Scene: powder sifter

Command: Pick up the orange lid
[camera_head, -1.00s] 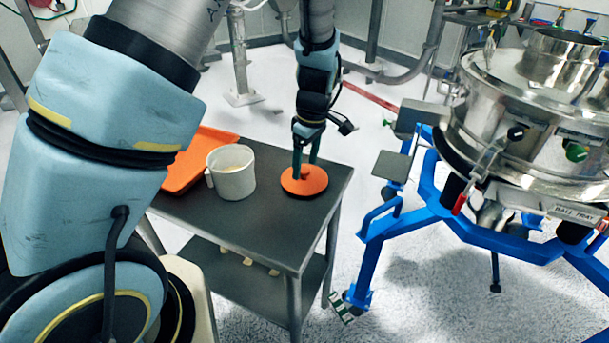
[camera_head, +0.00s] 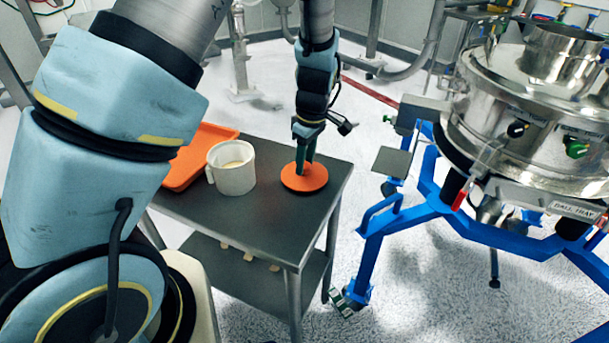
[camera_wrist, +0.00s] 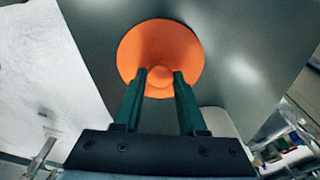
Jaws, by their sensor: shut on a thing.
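The orange lid (camera_head: 316,178) is a round disc at the right part of the dark table top. It also shows in the wrist view (camera_wrist: 185,45), with a small round knob in its middle. My gripper (camera_head: 305,166) points straight down over the lid. In the wrist view the two green fingers of my gripper (camera_wrist: 160,76) stand on either side of the knob and are shut on it. The lid looks flat and on or very close to the table top; I cannot tell whether there is a gap under it.
A white mug-like container (camera_head: 232,170) stands left of the lid on the table (camera_head: 262,222). A metal sifter (camera_head: 530,120) on a blue frame (camera_head: 385,224) stands to the right. Several small pale pieces lie on the lower shelf.

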